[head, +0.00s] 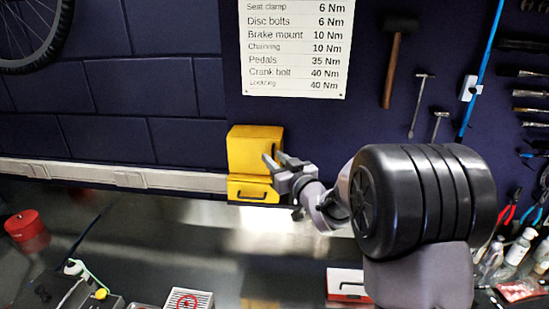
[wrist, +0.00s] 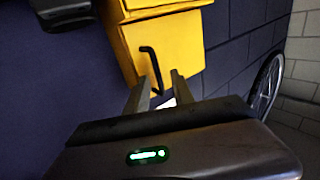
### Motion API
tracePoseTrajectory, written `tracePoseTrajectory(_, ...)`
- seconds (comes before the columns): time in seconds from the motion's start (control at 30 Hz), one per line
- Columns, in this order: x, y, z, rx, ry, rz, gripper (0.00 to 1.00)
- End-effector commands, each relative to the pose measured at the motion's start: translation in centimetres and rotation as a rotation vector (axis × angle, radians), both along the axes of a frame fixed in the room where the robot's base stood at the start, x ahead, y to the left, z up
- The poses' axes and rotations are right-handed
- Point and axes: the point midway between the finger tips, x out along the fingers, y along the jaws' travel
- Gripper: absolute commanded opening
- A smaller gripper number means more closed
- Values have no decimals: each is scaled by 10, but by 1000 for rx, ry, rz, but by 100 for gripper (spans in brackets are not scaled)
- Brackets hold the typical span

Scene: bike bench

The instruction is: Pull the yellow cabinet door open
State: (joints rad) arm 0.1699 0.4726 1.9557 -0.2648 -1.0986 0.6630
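The yellow cabinet (head: 252,148) stands on the bench against the wall in the head view. Its door (wrist: 185,45) looks closed in the wrist view and bears a black bar handle (wrist: 152,64). My gripper (head: 273,165) is in front of the right part of the door. In the wrist view my gripper (wrist: 159,80) is open, its two fingers apart, with the lower end of the handle showing between them. I cannot tell whether either finger touches the handle. In the head view the gripper partly hides the door.
A yellow drawer (head: 240,190) with a black handle sits under the cabinet door. A hammer (head: 391,65) and other tools hang on the wall at right. A red can (head: 27,230) stands at left. The bench (head: 185,235) in front of the cabinet is mostly clear.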

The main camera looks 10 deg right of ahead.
Motion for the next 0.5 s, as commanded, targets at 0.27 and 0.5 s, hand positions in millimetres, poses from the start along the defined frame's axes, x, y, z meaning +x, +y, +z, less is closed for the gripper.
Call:
tracePoseTrajectory(0.27,3,1,0,0,0,-1,29)
tracePoseTrajectory(0.5,3,1,1,-1,-1,-1,0)
